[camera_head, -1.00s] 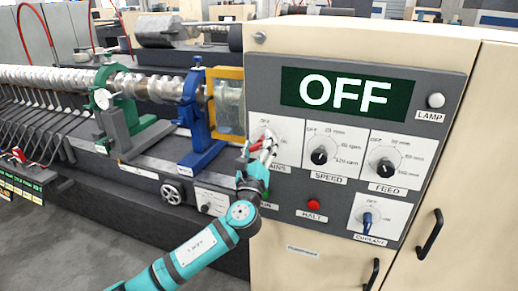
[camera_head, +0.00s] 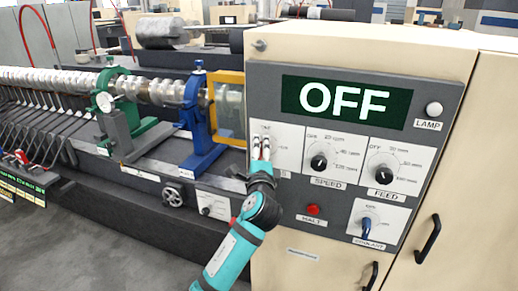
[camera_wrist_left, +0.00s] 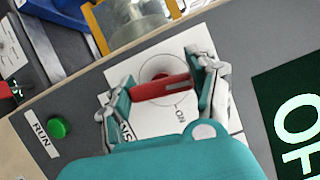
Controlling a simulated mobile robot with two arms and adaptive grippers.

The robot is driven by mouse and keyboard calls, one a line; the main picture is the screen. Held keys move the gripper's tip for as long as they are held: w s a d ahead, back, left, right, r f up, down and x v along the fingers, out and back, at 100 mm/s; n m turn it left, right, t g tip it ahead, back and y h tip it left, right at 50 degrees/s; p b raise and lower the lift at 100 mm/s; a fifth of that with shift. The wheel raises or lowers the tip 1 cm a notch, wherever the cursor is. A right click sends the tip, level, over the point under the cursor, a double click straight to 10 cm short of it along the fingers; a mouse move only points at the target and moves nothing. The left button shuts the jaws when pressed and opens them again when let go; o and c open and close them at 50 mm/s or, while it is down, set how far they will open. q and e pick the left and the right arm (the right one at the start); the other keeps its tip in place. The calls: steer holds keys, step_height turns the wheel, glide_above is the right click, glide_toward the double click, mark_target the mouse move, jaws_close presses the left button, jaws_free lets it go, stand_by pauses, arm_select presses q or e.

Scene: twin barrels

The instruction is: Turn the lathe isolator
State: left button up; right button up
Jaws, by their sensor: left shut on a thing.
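The isolator is a red handle (camera_wrist_left: 160,88) on a white plate marked "ON", seen in the left wrist view; the label below is partly covered, and in the head view it ends in "AINS" only in the earlier frame. My left gripper (camera_wrist_left: 163,84) has one finger at each end of the red handle and is shut on it. In the head view the left gripper (camera_head: 261,148) stands at the leftmost plate of the control panel and hides the handle. The display (camera_head: 346,101) reads "OFF". My right gripper is not in view.
The speed knob (camera_head: 318,162) and feed knob (camera_head: 384,175) sit to the right. A yellow-framed guard (camera_head: 229,108) stands close on the left. A green run button (camera_wrist_left: 58,128) is nearby.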

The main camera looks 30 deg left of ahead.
arm_select(q)
steer(key=shift+n+p, duration=0.35)
steer(key=shift+n, duration=0.45)
steer(key=shift+f, duration=0.1)
steer(key=o, duration=1.2)
steer(key=shift+c, duration=0.2)
steer(key=shift+s, duration=0.15)
steer(key=v, duration=1.1)
steer(key=shift+s+d+r, duration=0.25)
steer(key=shift+s+r, duration=0.05)
steer(key=shift+r, duration=0.05)
